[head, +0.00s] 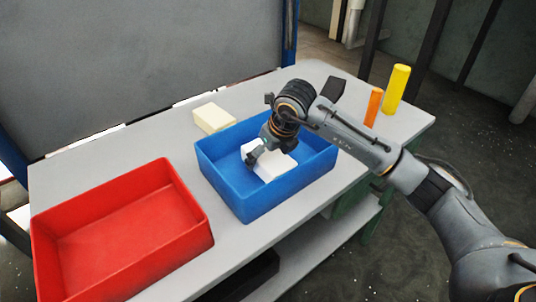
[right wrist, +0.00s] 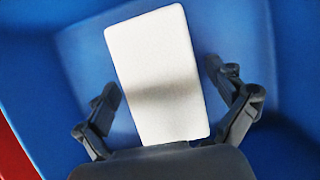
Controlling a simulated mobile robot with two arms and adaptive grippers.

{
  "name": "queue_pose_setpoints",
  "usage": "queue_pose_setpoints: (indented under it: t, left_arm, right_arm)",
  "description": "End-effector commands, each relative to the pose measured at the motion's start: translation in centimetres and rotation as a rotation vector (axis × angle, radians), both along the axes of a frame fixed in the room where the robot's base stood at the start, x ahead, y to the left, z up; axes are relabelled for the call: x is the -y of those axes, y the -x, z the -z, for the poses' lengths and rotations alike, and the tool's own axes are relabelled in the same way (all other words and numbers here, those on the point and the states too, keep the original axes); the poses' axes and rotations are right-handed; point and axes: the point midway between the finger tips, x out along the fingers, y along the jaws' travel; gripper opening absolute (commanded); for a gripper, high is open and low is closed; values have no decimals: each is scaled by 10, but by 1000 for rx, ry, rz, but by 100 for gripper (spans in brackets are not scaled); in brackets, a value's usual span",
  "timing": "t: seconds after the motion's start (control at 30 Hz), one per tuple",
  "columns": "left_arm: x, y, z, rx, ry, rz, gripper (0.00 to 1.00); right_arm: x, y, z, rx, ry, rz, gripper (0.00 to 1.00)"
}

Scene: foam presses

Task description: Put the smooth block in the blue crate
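The blue crate (head: 262,202) stands on the grey table, right of the red crate. A white, smooth-looking block (head: 275,166) lies inside it, partly hidden by my right gripper (head: 255,156). In the right wrist view the block (right wrist: 158,75) shows a plain, even face with rounded corners, against the blue crate. The fingers of my right gripper (right wrist: 163,82) are spread on either side of the block, with gaps between them and its sides. My left gripper is not in view.
A cream block (head: 213,118) lies on the table behind the blue crate. The red crate (head: 190,215) is empty at the left. A dark block (head: 334,89), an orange cylinder (head: 373,106) and a yellow cylinder (head: 396,89) stand toward the right end. The table's front right is clear.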

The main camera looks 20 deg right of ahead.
Motion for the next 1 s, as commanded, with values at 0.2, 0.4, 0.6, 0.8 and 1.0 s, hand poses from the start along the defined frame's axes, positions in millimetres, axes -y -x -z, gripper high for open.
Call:
queue_pose_setpoints:
  t: [0.2, 0.4, 0.6, 0.8, 1.0]
  left_arm:
    - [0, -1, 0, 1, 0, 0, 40]
    - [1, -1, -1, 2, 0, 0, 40]
    - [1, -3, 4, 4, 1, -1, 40]
    - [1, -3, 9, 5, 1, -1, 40]
    - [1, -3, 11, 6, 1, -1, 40]
  right_arm:
    - [0, 0, 0, 0, 0, 0, 97]
    - [1, 1, -7, 3, 0, 0, 97]
    - [6, 13, -41, 8, -1, 0, 97]
    - [11, 29, -80, 6, 0, 1, 97]
    - [15, 40, -106, 3, -1, 1, 97]
